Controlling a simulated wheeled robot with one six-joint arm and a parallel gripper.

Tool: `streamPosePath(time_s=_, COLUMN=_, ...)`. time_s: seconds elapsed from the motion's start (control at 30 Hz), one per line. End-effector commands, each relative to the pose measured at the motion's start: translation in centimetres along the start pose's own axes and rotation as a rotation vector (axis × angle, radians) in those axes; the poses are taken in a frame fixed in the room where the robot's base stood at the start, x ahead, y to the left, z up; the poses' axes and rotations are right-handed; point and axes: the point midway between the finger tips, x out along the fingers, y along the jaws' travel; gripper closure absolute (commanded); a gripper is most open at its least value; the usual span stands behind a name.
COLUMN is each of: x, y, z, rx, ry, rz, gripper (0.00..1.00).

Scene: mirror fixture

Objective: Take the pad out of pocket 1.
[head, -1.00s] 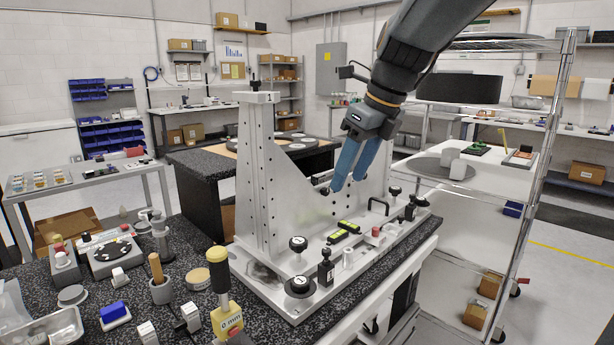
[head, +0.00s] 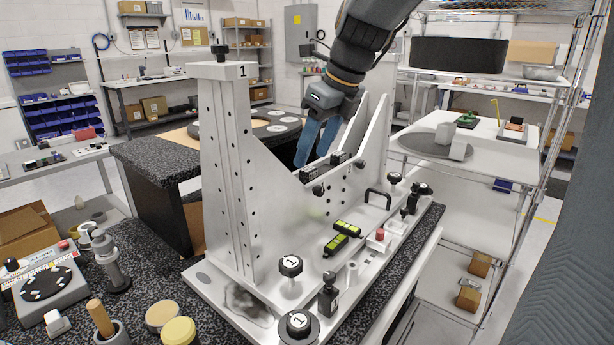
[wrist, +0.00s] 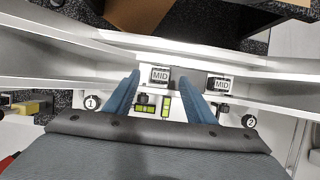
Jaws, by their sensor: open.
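The pale metal mirror fixture (head: 225,150) stands on the dark speckled bench, its upright column marked 1. Two small dark ribbed blocks, likely the pads, sit in it: one nearer the column (head: 309,174) and one farther right (head: 338,158). In the wrist view their tops read MID, a left one (wrist: 160,77) and a right one (wrist: 219,84). My gripper (head: 311,160) is open, blue fingers pointing down close above the blocks. In the wrist view my gripper (wrist: 159,80) has its fingers either side of the left block. Contact and pocket numbers cannot be told.
Black knobs marked 1 (head: 290,265) and a black handle (head: 378,197) stand on the fixture base, with green-yellow levels (head: 342,237) between. Fixture walls rise close to my fingers. A grey quilted surface (head: 570,220) fills the right edge. Loose parts crowd the bench at left.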

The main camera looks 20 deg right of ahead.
Motion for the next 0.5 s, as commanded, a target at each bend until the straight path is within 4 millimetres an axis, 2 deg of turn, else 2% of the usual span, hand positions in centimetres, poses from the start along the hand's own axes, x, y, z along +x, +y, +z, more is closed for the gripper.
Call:
streamPosePath(time_s=0.23, x=3.5, y=-0.2, z=-0.2, rx=0.002, ry=0.002, rz=0.002, gripper=0.50)
streamPosePath(time_s=0.5, x=4.4, y=-0.3, z=-0.2, rx=0.004, ry=0.000, rz=-0.002, gripper=0.50)
